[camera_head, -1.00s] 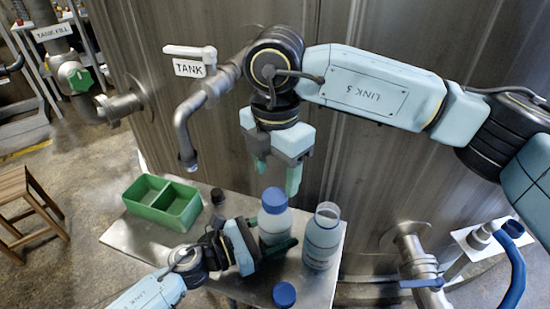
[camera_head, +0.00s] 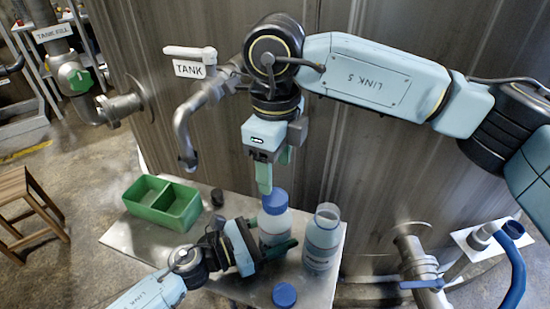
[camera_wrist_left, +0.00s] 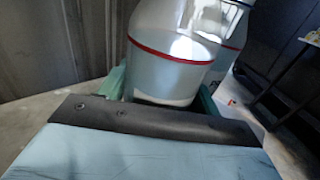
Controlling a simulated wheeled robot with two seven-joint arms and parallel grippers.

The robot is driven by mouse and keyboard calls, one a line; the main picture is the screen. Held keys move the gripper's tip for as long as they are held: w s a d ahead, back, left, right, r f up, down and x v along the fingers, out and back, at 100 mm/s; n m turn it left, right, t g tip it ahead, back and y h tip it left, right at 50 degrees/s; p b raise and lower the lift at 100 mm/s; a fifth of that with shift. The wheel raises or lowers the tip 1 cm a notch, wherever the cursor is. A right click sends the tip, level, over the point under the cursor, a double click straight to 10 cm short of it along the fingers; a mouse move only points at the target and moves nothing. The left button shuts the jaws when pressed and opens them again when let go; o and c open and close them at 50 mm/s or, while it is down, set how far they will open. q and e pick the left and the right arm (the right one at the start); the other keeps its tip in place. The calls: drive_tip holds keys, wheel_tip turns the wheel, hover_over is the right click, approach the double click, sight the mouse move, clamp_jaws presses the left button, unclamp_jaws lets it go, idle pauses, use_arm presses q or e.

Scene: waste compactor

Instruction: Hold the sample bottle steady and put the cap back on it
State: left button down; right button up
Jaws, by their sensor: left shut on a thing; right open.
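A clear bottle with a blue top (camera_head: 274,225) stands on the metal table. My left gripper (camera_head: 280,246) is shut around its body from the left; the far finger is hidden. In the left wrist view the held bottle (camera_wrist_left: 165,60) shows a red line between the green fingers. A second bottle (camera_head: 321,240) stands just right of it, with no blue top visible on its clear neck. A round blue cap (camera_head: 284,295) is at the table's front. My right gripper (camera_head: 274,174) is open, pointing down just above the held bottle's blue top, apparently empty.
A green two-part tray (camera_head: 140,207) lies at the table's left, with a small dark cylinder (camera_head: 217,197) beside it. A bent tank pipe (camera_head: 183,130) hangs above the table. The tank wall (camera_head: 350,120) closes off the back.

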sight(275, 197)
drive_tip(key=n, duration=0.5)
drive_tip(key=shift+r+n, duration=0.25)
drive_tip(key=shift+n, duration=0.15)
drive_tip(key=n, duration=0.6)
drive_tip(key=shift+r, duration=0.2)
drive_tip(key=shift+f, duration=4.05)
